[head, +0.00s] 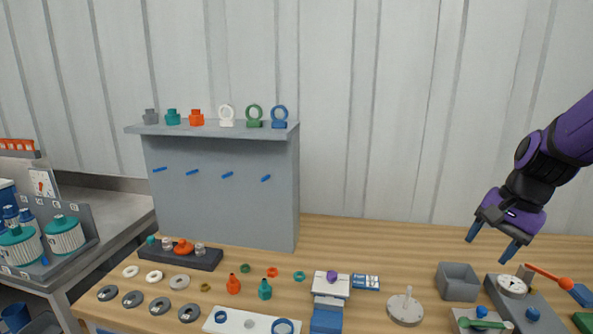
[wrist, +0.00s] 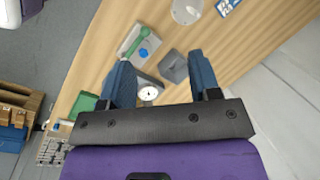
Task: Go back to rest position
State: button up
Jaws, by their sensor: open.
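My gripper (head: 493,240) hangs from my purple and black arm at the right of the head view, above the right part of the wooden table. Its two blue fingers are spread apart with nothing between them. In the wrist view my gripper (wrist: 160,80) also shows open and empty, over the table. The grey open box (head: 458,281) stands on the table below and left of the fingers. A round white-faced gauge (head: 512,286) sits on a grey block below the gripper. It also shows near the left finger in the wrist view (wrist: 149,93).
A grey shelf panel (head: 220,190) with fittings and rings on top stands at the back left. Several washers, bottles and a white plate (head: 250,322) lie across the table. A round grey disc with a post (head: 405,309) stands left of the box. The air around my gripper is clear.

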jog(key=s+a+r+n+t+h, duration=0.1)
jog(key=s+a+r+n+t, duration=0.1)
jog(key=s+r+n, duration=0.3)
jog(key=s+a+r+n+t+h, duration=0.1)
jog(key=s+a+r+n, duration=0.4)
jog(key=s, duration=0.4)
jog(key=shift+s+a+r+t, duration=0.25)
jog(key=shift+s+r+t, duration=0.15)
jog(key=shift+r, duration=0.45)
